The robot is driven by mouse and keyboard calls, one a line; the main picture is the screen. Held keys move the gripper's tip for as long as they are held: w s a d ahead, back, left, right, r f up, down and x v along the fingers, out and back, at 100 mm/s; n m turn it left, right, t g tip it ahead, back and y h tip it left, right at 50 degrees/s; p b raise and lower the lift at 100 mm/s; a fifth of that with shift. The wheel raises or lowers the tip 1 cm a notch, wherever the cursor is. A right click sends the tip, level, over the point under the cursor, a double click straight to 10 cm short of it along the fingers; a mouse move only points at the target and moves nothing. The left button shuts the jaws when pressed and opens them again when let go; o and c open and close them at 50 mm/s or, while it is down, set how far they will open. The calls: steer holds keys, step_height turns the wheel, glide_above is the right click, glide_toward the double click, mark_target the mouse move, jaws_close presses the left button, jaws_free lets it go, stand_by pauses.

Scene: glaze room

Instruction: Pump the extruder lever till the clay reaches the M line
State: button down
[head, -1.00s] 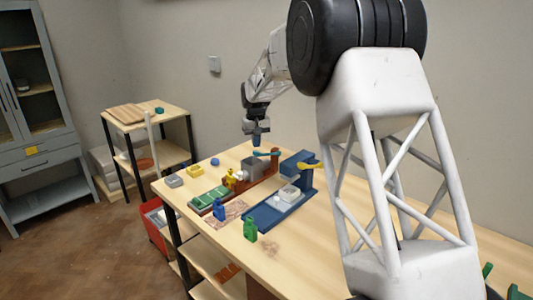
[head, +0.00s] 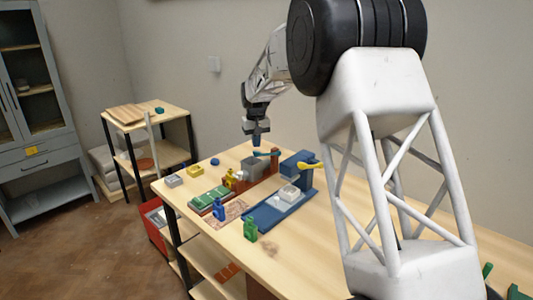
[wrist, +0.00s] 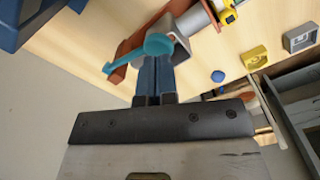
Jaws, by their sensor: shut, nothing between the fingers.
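A red-brown device (head: 264,178) with a grey box and a teal lever (head: 264,153) stands on the table. The wrist view shows the teal lever (wrist: 158,44) close up, beside a grey barrel (wrist: 190,20). My gripper (head: 256,143) is shut and empty, pointing down just above this lever. In the wrist view its blue fingers (wrist: 155,72) reach the lever's round end; I cannot tell whether they touch. A blue device (head: 299,172) with a yellow lever (head: 309,166) stands to the right. No M line or clay level is legible.
A yellow block (head: 195,170), grey block (head: 174,181) and blue knob (head: 214,162) lie at the left. The table's right half looks mostly clear.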

mark_target(256, 155)
steer(key=shift+f, duration=0.2)
stand_by(0.3)
steer(key=shift+f, duration=5.05)
steer(key=shift+r, duration=5.25)
steer(key=shift+f, duration=0.1)
